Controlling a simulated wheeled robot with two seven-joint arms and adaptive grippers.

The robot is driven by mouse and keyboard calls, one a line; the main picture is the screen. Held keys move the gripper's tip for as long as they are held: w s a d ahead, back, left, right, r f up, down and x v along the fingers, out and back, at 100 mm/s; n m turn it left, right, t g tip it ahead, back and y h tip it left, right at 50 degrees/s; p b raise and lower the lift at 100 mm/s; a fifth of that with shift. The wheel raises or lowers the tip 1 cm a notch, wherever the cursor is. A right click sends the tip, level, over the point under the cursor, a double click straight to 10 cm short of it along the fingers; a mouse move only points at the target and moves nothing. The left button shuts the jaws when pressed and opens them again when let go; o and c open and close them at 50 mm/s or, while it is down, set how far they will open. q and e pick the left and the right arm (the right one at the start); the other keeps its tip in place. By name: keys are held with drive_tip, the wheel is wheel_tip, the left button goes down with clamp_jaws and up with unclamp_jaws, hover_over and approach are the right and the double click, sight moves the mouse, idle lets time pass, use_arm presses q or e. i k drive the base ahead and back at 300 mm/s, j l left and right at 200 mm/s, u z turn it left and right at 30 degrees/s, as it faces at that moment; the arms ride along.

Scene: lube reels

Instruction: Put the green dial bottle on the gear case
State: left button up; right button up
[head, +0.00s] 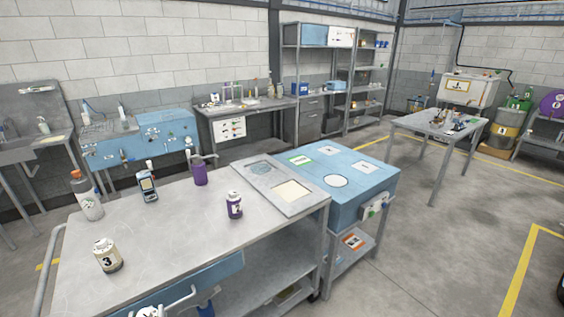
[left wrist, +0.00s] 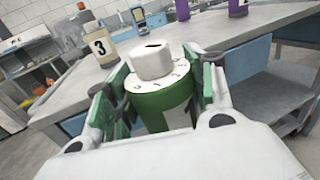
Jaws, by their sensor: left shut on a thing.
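The green dial bottle (left wrist: 165,108), with a white dial cap, stands between the green-padded fingers of my left gripper (left wrist: 158,85) in the left wrist view. The gripper is shut on it, in front of the workbench edge. In the head view, part of my left gripper (head: 165,304) shows at the bottom edge; the bottle's green body is hidden there. A blue box-like case (head: 372,182), which looks like the gear case, stands at the right end of the bench. Its top carries pale labels and a white disc. My right gripper is not in view.
The bench top (head: 165,235) holds a number 3 bottle (head: 107,256), a red-capped bottle (head: 87,197), a handheld meter (head: 148,188) and two purple bottles (head: 234,206) (head: 200,174). A grey panel (head: 262,185) lies beside the blue case. The bench's front middle is clear.

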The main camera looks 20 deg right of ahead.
sight(356, 175)
drive_tip(key=i+l, duration=0.15)
drive_tip(key=l, duration=0.35)
drive_tip(key=i+l, duration=0.1)
drive_tip(key=l, duration=0.35)
drive_tip(key=i+l, duration=0.15)
drive_tip(key=l, duration=0.35)
drive_tip(key=i+l, duration=0.1)
drive_tip(key=l, duration=0.35)
drive_tip(key=i+l, duration=0.15)
drive_tip(key=l, duration=0.35)
drive_tip(key=i+l, duration=0.1)
drive_tip(key=l, duration=0.35)
drive_tip(key=i+l, duration=0.15)
drive_tip(key=l, duration=0.35)
drive_tip(key=i+l, duration=0.1)
drive_tip(key=l, duration=0.35)
